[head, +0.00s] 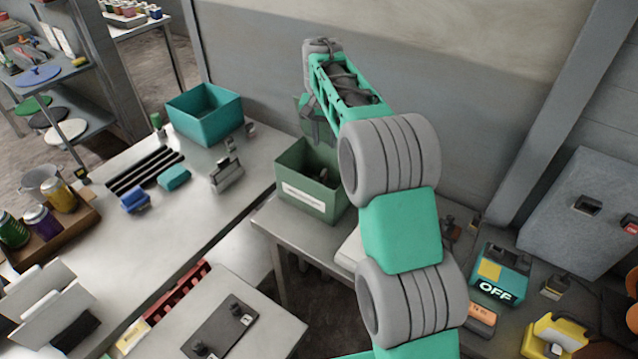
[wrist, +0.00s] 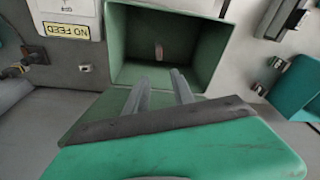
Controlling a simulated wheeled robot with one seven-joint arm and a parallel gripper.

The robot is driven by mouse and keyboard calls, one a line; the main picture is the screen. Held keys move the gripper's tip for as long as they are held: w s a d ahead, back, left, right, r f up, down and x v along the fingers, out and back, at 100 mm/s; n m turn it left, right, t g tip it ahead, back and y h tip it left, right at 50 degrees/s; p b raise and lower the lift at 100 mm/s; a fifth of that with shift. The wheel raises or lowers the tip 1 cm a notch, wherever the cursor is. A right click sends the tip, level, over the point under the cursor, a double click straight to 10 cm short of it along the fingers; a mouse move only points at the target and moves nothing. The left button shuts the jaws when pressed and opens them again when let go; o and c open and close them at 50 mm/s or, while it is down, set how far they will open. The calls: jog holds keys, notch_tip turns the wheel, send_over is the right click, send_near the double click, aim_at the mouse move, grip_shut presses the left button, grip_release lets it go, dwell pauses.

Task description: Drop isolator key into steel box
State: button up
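A green open-topped box (head: 297,192) with a white label stands on the grey table at the middle; I take it as the steel box. Its label is too small to read. My gripper (head: 317,128) hangs above this box, fingers pointing down. In the wrist view the two grey fingers (wrist: 160,92) are apart with nothing seen between them, in front of the green box (wrist: 118,45). A small pale brownish object (wrist: 158,51) shows inside the box, apart from the fingers; it may be the isolator key, but I cannot tell.
A teal box (head: 205,115) stands on the left bench, with blue and teal blocks and a grey metal holder (head: 227,175). An OFF unit (head: 498,272) and yellow devices stand at right. The wall is close behind.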

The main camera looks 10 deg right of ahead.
jog(key=shift+o, duration=0.5)
jog(key=shift+r, duration=0.1)
notch_tip(320, 180, up, 8)
jog(key=s+p, duration=0.1)
jog(key=shift+a+f, duration=0.25)
